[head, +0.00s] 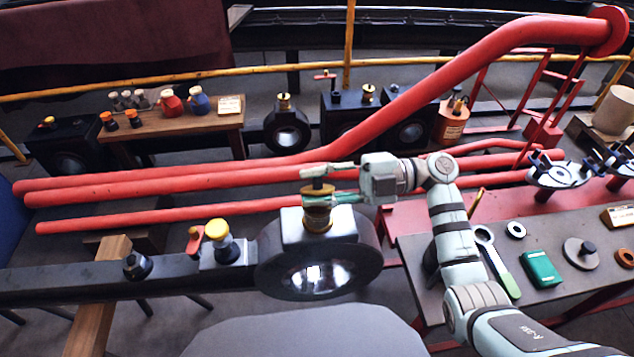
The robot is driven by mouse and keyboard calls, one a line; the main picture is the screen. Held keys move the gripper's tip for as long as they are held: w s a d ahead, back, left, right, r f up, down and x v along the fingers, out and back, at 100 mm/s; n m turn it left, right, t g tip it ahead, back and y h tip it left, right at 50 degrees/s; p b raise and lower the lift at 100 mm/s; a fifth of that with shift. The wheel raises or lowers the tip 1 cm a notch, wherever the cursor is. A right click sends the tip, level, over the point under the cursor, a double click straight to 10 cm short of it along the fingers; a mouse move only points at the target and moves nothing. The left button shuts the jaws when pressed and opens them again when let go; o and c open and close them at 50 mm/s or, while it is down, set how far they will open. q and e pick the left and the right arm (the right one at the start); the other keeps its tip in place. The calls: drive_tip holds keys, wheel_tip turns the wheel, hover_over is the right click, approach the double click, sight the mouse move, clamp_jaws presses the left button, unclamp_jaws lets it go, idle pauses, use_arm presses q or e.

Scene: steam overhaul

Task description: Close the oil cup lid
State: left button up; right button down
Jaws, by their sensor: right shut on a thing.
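A brass oil cup (318,221) stands on the light block on top of the large black rod end (268,262), in the middle of the head view. A dark lid knob (317,184) shows just above the cup's brass body. My right gripper (311,186) comes in from the right with one finger above and one below in the picture, and is shut on the lid knob. The fingers hide part of the lid, so I cannot tell whether it sits flush on the cup. My left gripper is not in view.
Red pipes (150,184) run behind my gripper. A workbench (560,307) at the right holds a green box (541,269), a wrench and round parts.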

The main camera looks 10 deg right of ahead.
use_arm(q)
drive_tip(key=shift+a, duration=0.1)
use_arm(e)
drive_tip(key=shift+w+r, duration=0.1)
drive_tip(key=shift+r, duration=0.05)
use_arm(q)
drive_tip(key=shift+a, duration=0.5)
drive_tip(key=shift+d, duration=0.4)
use_arm(e)
drive_tip(key=c, duration=1.4)
unclamp_jaws()
drive_tip(key=shift+c, duration=0.2)
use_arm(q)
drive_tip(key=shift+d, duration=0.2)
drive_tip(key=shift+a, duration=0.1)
